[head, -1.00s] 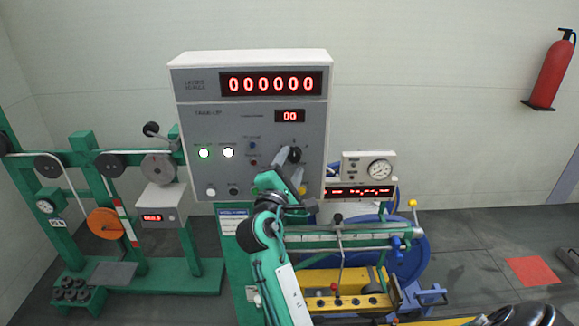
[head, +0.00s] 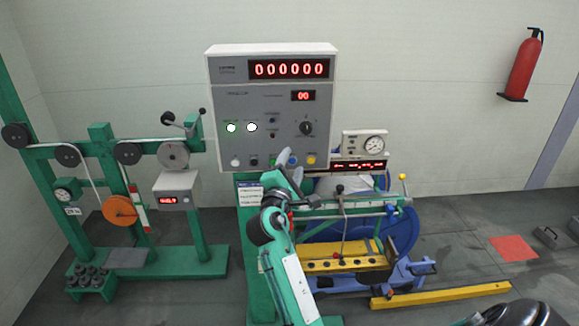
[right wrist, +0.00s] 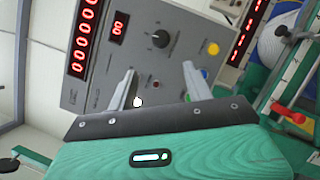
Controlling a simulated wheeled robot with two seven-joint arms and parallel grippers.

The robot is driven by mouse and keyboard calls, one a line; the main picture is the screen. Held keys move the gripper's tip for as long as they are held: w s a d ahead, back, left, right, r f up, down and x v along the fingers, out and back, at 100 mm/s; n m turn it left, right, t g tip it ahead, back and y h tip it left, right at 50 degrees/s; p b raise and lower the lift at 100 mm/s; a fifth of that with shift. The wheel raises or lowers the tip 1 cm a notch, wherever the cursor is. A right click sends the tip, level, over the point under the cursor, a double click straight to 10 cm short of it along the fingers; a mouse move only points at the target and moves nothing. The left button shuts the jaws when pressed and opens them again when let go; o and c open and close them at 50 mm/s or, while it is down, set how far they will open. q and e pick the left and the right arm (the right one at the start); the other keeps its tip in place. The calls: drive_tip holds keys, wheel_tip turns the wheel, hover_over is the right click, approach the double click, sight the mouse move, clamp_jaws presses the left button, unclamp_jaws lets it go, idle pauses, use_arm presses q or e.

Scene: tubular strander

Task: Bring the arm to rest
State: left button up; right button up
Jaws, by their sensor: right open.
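My right gripper (head: 290,168) is in front of the lower part of the grey control panel (head: 230,105), below its black rotary knob (head: 306,128). In the right wrist view its two grey fingers (right wrist: 160,88) stand apart with nothing between them. The knob (right wrist: 160,39) lies beyond the fingertips, clear of them. The fingers hide part of the panel's lower button row; whether they touch the panel cannot be told. My left gripper is not in view.
A yellow button (head: 311,160) is to the right of the fingers. A gauge box (head: 364,143) and the blue and yellow machine (head: 340,257) stand right of my arm. A green stand with pulleys (head: 103,170) is at left. Open floor (head: 460,235) lies at right.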

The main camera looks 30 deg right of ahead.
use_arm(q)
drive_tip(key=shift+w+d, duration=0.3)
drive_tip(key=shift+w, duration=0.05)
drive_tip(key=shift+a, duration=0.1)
